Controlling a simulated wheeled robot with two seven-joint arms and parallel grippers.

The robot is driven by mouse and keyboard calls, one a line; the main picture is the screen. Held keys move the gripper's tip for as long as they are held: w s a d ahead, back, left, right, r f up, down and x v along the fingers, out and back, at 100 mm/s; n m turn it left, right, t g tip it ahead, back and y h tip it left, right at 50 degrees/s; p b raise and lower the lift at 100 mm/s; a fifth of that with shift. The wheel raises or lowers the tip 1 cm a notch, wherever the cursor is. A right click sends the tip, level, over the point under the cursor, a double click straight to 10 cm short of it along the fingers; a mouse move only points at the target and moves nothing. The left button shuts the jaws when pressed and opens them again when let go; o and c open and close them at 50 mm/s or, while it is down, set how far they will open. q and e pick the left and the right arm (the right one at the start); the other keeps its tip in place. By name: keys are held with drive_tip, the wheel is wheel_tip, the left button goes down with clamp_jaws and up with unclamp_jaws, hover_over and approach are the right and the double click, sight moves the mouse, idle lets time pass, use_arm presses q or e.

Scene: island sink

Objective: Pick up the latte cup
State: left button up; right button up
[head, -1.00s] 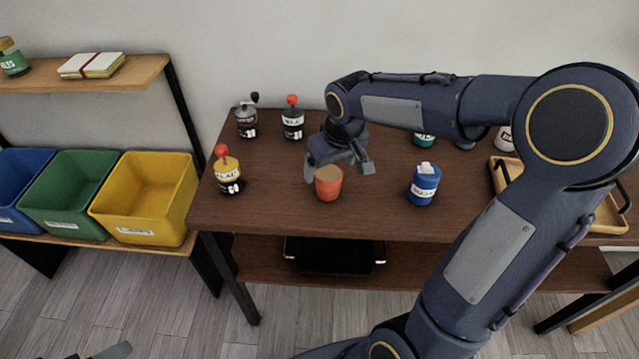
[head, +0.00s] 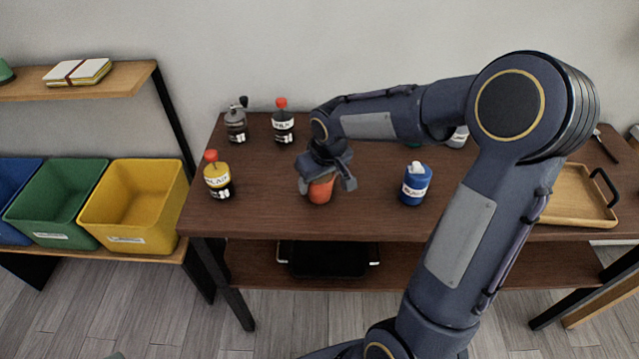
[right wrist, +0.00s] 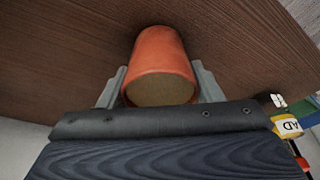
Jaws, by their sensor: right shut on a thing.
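The orange-red latte cup (head: 320,192) with a tan top stands on the dark wooden table, towards its front left. My right gripper (head: 327,184) reaches down over it from above, one finger on each side, and is shut on it. In the right wrist view the cup (right wrist: 160,55) sits between the two grey fingers (right wrist: 160,88), its tan top facing the camera. I see no clear gap under the cup. My left gripper is not in view; only an unclear grey sliver shows at the head view's bottom edge.
A yellow bottle (head: 217,178) stands left of the cup and a blue container (head: 415,184) to its right. A grinder (head: 236,125) and a dark red-capped bottle (head: 283,125) stand behind. A wooden tray (head: 575,222) lies at the right. Coloured bins (head: 140,232) are left of the table.

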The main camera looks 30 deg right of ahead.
drive_tip(key=shift+c, duration=0.9)
drive_tip(key=shift+r, duration=0.15)
